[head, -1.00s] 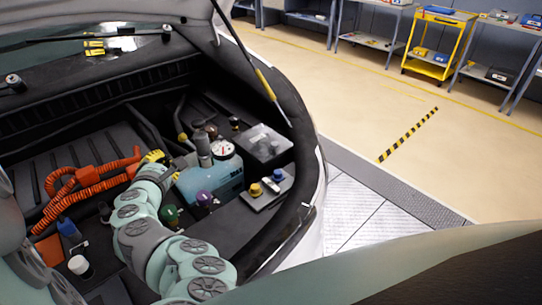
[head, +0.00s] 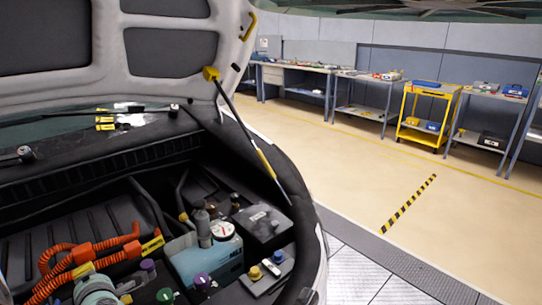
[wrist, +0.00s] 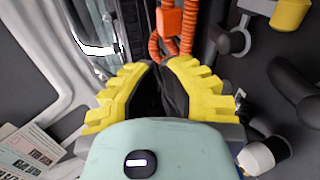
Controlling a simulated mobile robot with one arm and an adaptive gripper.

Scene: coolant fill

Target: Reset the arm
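In the head view, a pale green link of my arm (head: 95,291) shows at the bottom left edge, over the engine bay of a car with its hood up. In the wrist view, my gripper (wrist: 160,68) has two yellow ridged fingers angled toward each other. Dark surfaces lie between them, so I cannot tell if the tips touch. No held object shows. An orange coiled cable (wrist: 158,45) lies beyond the fingertips.
The engine bay holds orange hoses (head: 75,262), a blue coolant reservoir (head: 212,262), a black battery box (head: 262,225) and coloured caps. The raised hood (head: 90,50) and its strut (head: 245,130) stand close. A yellow cart (head: 425,115) and workbenches line the back; the floor between is clear.

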